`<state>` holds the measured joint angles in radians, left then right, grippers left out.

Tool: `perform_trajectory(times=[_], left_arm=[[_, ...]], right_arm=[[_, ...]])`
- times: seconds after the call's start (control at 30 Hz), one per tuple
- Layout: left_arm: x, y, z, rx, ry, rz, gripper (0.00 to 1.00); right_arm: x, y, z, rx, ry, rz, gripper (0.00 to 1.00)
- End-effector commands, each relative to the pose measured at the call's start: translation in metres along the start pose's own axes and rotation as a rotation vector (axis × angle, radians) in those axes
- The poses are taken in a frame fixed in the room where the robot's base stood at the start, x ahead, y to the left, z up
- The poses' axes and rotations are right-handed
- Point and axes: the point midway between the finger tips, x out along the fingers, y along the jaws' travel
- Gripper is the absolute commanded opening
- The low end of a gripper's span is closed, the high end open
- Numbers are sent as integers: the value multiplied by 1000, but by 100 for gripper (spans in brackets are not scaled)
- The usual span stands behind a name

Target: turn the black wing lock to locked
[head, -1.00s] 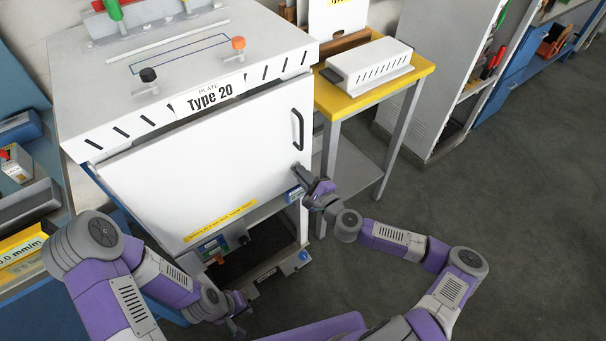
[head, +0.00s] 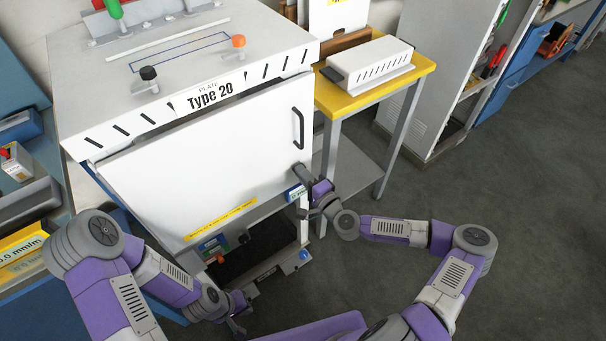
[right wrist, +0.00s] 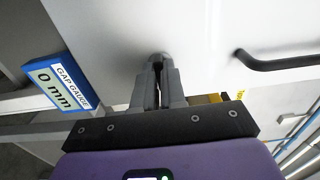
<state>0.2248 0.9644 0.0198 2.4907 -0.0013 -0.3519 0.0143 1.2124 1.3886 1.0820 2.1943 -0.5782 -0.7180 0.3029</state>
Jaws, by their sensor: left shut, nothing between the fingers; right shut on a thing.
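The white door (head: 210,150) of the Type 20 cabinet is closed or nearly so, seen from above in the head view. My right gripper (head: 301,170) is at the door's lower right, below the black handle. In the right wrist view its fingers (right wrist: 157,75) point at the white door face and are shut on a small dark piece (right wrist: 157,58), which I take to be the black wing lock. The fingers hide most of it, so its angle cannot be told. My left gripper (head: 238,325) is shut and empty, low in front of the cabinet.
The black door handle (head: 298,128) is above my right gripper; it also shows in the right wrist view (right wrist: 275,62). A blue gap gauge label (right wrist: 55,85) is beside the fingers. A yellow-topped table (head: 375,88) stands right of the cabinet. The floor at right is clear.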

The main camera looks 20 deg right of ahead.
Motion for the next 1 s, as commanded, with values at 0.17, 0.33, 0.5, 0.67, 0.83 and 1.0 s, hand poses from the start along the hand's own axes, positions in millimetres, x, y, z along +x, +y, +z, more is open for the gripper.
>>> perform_trajectory(times=[0.17,0.33,0.5,0.67,0.83,1.0], left_arm=[[0,0,0,0,0,0,0],[0,0,0,0,0,0,0],[0,0,0,0,0,0,0],[0,0,0,0,0,0,0],[0,0,0,0,0,0,0],[-4,2,0,0,0,0,0]], right_arm=[[0,0,0,-8,0,0,0],[0,0,0,-8,1,0,0],[0,0,0,-6,1,0,30],[0,0,0,-5,0,0,36],[-1,0,0,-5,1,0,36],[-20,0,-2,-4,3,2,36]])
